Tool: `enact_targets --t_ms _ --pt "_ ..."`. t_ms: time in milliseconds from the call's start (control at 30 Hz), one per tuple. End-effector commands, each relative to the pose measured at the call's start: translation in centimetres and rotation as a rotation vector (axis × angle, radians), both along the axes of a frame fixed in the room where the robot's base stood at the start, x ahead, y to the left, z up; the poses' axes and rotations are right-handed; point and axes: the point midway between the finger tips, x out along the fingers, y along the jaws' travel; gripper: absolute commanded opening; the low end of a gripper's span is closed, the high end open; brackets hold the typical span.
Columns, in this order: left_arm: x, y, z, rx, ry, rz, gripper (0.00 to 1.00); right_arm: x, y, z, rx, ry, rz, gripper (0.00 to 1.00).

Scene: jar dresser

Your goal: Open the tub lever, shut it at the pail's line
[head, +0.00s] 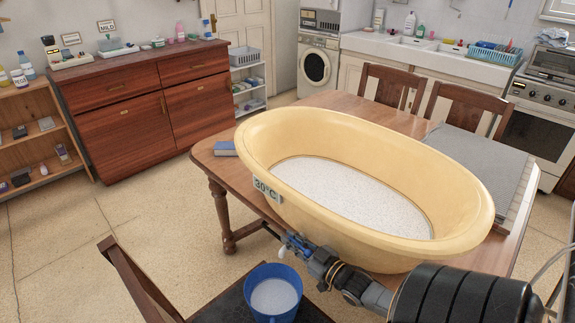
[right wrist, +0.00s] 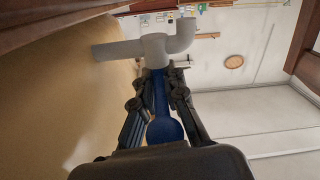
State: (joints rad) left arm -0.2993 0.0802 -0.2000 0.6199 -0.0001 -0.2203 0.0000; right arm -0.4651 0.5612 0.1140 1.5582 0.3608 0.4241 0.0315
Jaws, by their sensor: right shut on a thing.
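The cream-yellow oval tub (head: 365,239) stands on the wooden table and holds a pale speckled filling. A grey tap (right wrist: 154,48) with a bent spout comes from its side. The tap's blue lever (right wrist: 161,100) lies between the fingers of my right gripper (right wrist: 165,78), which is shut on it. In the head view my right gripper (head: 308,248) is at the tub's lower front side and partly covers the tap. The blue pail (head: 267,307) is below and left of the tap, with pale contents inside. I cannot make out a line in it. My left gripper is out of view.
The pail stands on a dark chair seat (head: 222,309) in front of the wooden table (head: 215,172). A blue book (head: 224,149) and a grey ribbed mat (head: 478,160) lie on the table. Two chairs stand behind it. Floor at the left is clear.

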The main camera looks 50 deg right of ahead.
Motion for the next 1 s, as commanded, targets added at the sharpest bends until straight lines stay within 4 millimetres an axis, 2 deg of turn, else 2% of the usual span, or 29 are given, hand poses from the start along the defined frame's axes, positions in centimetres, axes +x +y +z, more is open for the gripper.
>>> enact_targets --t_ms 33,67,167,467,567,667,1000 --pt "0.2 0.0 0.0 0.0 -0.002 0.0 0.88 0.0 -0.2 0.0 -0.003 0.002 -0.005 0.0" --pt "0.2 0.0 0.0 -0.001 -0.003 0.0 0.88 0.0 -0.2 0.0 -0.004 0.002 -0.005 0.13" --pt "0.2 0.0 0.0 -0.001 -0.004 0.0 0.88 0.0 -0.2 0.0 -0.004 0.002 -0.005 0.33" --pt "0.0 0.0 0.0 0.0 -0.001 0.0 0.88 0.0 -0.1 0.0 -0.002 0.001 -0.002 0.34" --pt "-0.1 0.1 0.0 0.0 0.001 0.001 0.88 -0.6 0.0 -0.1 -0.001 0.003 -0.003 0.34" --pt "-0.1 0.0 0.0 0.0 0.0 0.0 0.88 -1.9 0.0 -0.2 0.0 0.006 -0.002 0.34" --pt "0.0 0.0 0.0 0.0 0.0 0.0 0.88 -9.0 0.0 -0.1 -0.001 0.005 -0.005 0.34"
